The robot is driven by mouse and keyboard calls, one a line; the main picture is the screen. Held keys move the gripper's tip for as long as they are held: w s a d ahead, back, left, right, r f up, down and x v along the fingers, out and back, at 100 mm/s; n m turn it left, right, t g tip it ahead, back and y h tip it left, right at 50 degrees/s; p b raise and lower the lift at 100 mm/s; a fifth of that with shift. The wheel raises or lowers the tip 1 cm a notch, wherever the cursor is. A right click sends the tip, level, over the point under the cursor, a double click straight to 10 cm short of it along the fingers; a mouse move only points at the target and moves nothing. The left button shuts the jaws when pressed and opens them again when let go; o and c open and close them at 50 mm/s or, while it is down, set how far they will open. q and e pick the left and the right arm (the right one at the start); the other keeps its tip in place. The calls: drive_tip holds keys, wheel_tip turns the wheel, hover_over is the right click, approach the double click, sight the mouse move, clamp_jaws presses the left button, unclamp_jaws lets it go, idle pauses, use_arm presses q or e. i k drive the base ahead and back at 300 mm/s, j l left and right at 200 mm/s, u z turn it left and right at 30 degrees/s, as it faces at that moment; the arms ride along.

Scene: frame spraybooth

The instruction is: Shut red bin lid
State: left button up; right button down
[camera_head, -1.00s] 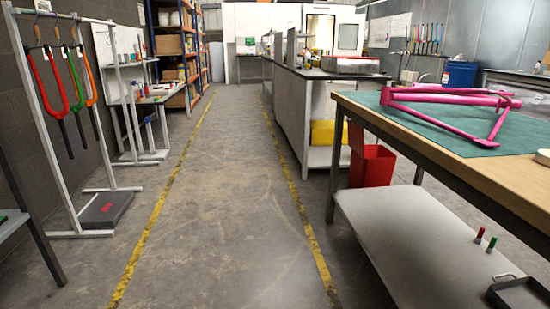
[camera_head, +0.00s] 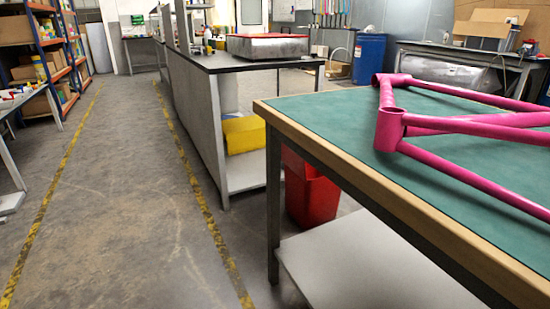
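The red bin (camera_head: 313,200) stands on the floor behind the near workbench, in the middle of the view. The bench's front leg and tabletop edge cover part of it, and its top is mostly hidden under the bench. I cannot tell from here whether its lid is open or shut. Neither of my grippers shows in the view.
The near workbench (camera_head: 395,206) with a green mat holds a pink bicycle frame (camera_head: 390,125) and fills the right side. A grey cabinet bench (camera_head: 195,105) with a yellow bin (camera_head: 243,134) stands behind. The aisle floor (camera_head: 110,200) on the left is clear.

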sight(296, 163)
drive_tip(key=i+z, duration=0.15)
drive_tip(key=z, duration=0.15)
drive_tip(key=i+j+z, duration=0.1)
drive_tip(key=z, duration=0.25)
drive_tip(key=i+j+z, duration=0.15)
drive_tip(key=j+z, duration=0.15)
drive_tip(key=i+j+z, duration=0.1)
drive_tip(key=j+z, duration=0.25)
drive_tip(key=i+j+z, duration=0.1)
drive_tip(key=j+z, duration=0.2)
